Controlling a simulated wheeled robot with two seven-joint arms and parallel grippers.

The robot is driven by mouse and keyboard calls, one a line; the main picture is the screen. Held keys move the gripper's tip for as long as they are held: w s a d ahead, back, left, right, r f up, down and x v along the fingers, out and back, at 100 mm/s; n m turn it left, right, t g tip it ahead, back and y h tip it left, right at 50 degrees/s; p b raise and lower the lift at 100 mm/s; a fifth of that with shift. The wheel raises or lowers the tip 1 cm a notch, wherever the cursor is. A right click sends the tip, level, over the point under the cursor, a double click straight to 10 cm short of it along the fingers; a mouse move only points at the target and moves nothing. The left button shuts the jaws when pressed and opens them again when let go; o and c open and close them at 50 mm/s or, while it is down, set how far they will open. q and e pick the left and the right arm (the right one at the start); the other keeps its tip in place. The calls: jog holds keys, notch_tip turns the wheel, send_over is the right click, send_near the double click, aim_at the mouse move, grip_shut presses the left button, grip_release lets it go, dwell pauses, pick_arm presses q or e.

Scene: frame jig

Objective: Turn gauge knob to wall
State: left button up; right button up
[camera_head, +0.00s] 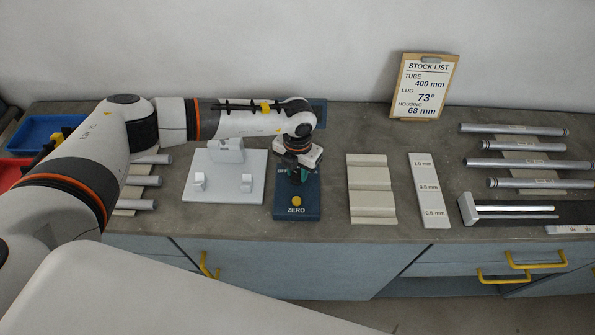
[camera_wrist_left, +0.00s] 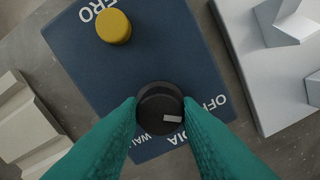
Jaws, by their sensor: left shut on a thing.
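The gauge (camera_head: 310,205) is a dark blue box on the bench, with a yellow ZERO button (camera_head: 297,201) on its near part. In the left wrist view its black knob (camera_wrist_left: 158,98) sits between my left gripper's green fingers, which touch it on both sides. The labels OFF, DIA and WALL lie around the knob. Its pale pointer (camera_wrist_left: 173,118) faces right and slightly down in that view, between OFF and DIA, away from WALL. My right gripper is not in view.
A white fixture plate (camera_head: 225,192) stands left of the gauge. A beige grooved block (camera_head: 371,205) and a thickness strip (camera_head: 430,200) lie to the right. Tubes (camera_head: 515,129) lie farther right. A stock list board (camera_head: 424,88) leans on the wall.

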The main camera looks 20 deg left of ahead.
aim_at(297, 173)
pick_arm(q)
jog(key=m+b, duration=0.3)
jog(key=b, duration=0.1)
jog(key=m+b, duration=0.3)
jog(key=b, duration=0.1)
jog(key=m+b, duration=0.3)
jog(key=b, duration=0.1)
jog(key=shift+w+f+m+b, duration=0.1)
jog(key=shift+f+m+b, duration=0.15)
jog(key=shift+m+b, duration=0.15)
jog(key=m+b, duration=0.9)
jog(key=b, duration=0.1)
jog(key=shift+r, duration=0.15)
jog(key=shift+r+m+b, duration=0.2)
jog(key=shift+m+b, duration=1.5)
jog(key=shift+m, duration=0.3)
jog(key=o, duration=1)
notch_tip(297, 173, up, 12)
jog(key=shift+b, duration=0.5)
